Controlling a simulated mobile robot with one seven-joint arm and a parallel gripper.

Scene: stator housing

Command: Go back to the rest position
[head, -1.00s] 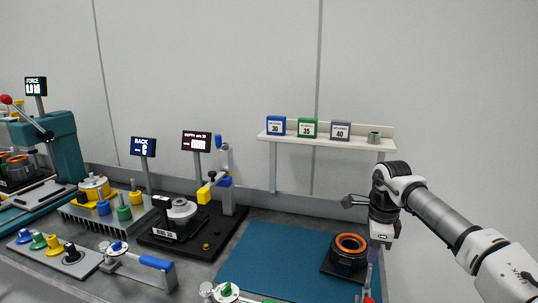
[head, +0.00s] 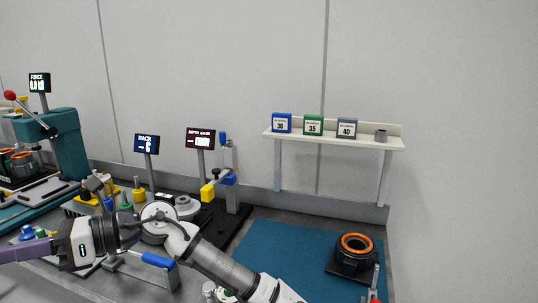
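My gripper (head: 22,250) is at the far left of the head view, pointing left, with its purple fingers reaching the picture's edge. I see the fingers from the side as one bar, so I cannot tell whether they are apart or hold anything. My arm runs from the bottom middle up to a bend in front of the depth-gauge stand and then left to the wrist. The stator housing (head: 355,253), black with an orange ring inside, stands on a dark plate on the blue mat (head: 275,250), well away from my gripper.
A shelf (head: 340,139) on the wall holds blue, green and grey boxes and a grey ring. The rack display (head: 147,144), gauge display (head: 200,138) and teal press (head: 65,145) stand at the left. My arm partly hides the bench fixtures. The mat's middle is clear.

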